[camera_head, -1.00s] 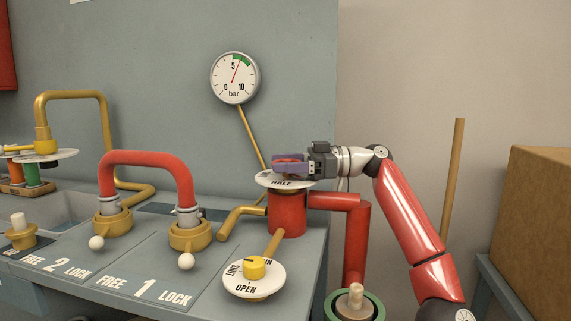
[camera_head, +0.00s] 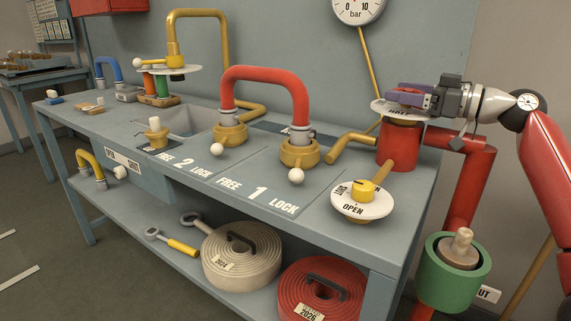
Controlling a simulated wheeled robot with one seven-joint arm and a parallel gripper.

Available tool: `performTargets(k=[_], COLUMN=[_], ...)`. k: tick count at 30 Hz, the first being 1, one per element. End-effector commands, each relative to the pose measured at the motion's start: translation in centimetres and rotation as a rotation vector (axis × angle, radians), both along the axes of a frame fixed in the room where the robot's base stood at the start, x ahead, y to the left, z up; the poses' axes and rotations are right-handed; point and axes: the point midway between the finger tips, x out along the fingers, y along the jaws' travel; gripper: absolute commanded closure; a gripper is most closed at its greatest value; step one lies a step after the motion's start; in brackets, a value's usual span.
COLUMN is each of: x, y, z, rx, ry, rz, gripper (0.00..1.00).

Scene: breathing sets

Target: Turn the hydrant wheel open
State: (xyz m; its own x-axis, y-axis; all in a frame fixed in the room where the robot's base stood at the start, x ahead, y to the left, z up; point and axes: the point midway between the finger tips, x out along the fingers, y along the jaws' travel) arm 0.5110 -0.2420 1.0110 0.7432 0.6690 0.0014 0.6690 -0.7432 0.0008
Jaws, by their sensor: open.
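The red hydrant (camera_head: 400,146) stands at the right end of the grey bench. A white dial plate (camera_head: 398,110) lies on its top, with lettering that is partly covered. The hydrant wheel is mostly hidden behind my gripper; a bit of red (camera_head: 409,89) shows between the purple fingers. My gripper (camera_head: 408,97) comes in level from the right, with its fingers at the wheel above the plate. The fingers are open around the wheel's place; contact cannot be made out.
A white OPEN dial with a yellow knob (camera_head: 364,190) sits in front of the hydrant. A red hose loop (camera_head: 265,75) stands on the bench to the left. Coiled hoses, one cream (camera_head: 243,258) and one red (camera_head: 322,292), lie on the shelf below.

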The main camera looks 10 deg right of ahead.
Motion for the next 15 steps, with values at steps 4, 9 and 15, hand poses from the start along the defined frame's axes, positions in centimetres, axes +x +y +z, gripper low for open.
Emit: performTargets(k=[4, 9, 15], x=[-0.1, -0.02, 0.09], y=[0.03, 0.05, -0.07], z=[-0.14, -0.15, -0.08], rx=[-0.009, -0.014, -0.014], ry=[0.001, 0.002, 0.002], rz=[-0.173, -0.377, -0.564], gripper=[0.14, 0.14, 0.14])
